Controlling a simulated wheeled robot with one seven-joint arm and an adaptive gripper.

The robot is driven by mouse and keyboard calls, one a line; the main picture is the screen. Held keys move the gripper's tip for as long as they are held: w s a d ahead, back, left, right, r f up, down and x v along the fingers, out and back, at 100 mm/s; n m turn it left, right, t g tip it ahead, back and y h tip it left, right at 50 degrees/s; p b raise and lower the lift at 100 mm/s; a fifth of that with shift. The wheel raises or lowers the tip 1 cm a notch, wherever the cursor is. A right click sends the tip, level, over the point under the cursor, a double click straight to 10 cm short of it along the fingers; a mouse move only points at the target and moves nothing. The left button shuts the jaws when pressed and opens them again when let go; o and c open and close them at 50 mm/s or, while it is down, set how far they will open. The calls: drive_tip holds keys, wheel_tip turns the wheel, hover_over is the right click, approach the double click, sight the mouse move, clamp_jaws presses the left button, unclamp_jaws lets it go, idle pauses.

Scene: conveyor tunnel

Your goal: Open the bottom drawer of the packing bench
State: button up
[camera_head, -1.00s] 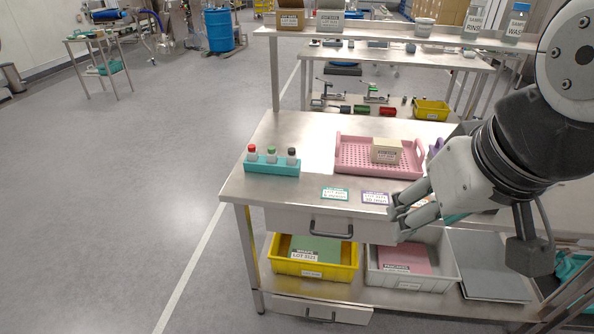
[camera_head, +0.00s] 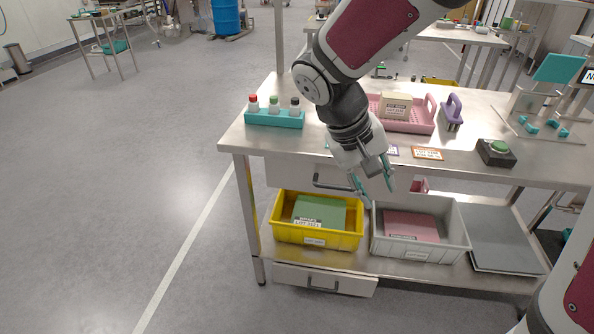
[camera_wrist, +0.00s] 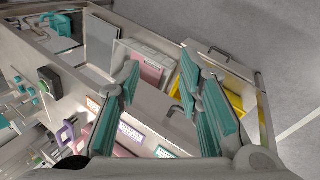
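The bottom drawer (camera_head: 290,278) of the packing bench is a metal front with a dark bar handle (camera_head: 322,287), low under the lower shelf. It looks shut. In the wrist view the bottom drawer (camera_wrist: 205,52) shows at the upper right, beyond the fingertips. The top drawer (camera_head: 290,173) under the worktop also looks shut, its handle partly behind my gripper. My gripper (camera_head: 376,192) is open and empty, pointing down in front of the bench, above and to the right of the bottom drawer. Its teal fingers (camera_wrist: 163,72) stand apart in the wrist view.
A yellow bin (camera_head: 318,239) and a grey bin (camera_head: 417,252) stand on the lower shelf, above the bottom drawer. A grey panel (camera_head: 505,240) lies to their right. The worktop (camera_head: 260,140) holds a teal bottle rack (camera_head: 273,118) and a pink tray (camera_head: 420,126).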

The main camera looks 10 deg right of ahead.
drive_tip(key=w+a+f+n+t+h+b, duration=0.15)
drive_tip(key=w+f+b, duration=0.3)
drive_tip(key=f, duration=0.75)
drive_tip(key=w+a+f+n+h+b, duration=0.1)
drive_tip(key=w+a+f+h+b, duration=0.3)
drive_tip(key=f, duration=0.9)
drive_tip(key=w+a+f+n+t+h+b, duration=0.1)
drive_tip(key=w+f+b, duration=0.45)
drive_tip(key=f, duration=0.65)
drive_tip(key=n+t+y+b, duration=0.2)
drive_tip(key=n+t+b, duration=0.5)
drive_tip(key=t+b, duration=0.4)
approach(323, 289)
drive_tip(key=shift+g+h, duration=0.25)
drive_tip(key=shift+g, duration=0.5)
drive_tip(key=b+x, duration=0.2)
drive_tip(key=x, duration=0.1)
drive_tip(key=b+x, duration=0.1)
drive_tip(key=x, duration=0.2)
drive_tip(key=a+b+x, duration=0.1)
drive_tip(key=b+x, duration=0.1)
drive_tip(key=x, duration=0.2)
drive_tip(key=shift+w+d+b, duration=0.1)
drive_tip(key=shift+w+b, duration=0.2)
drive_tip(key=shift+w, duration=0.15)
clamp_jaws()
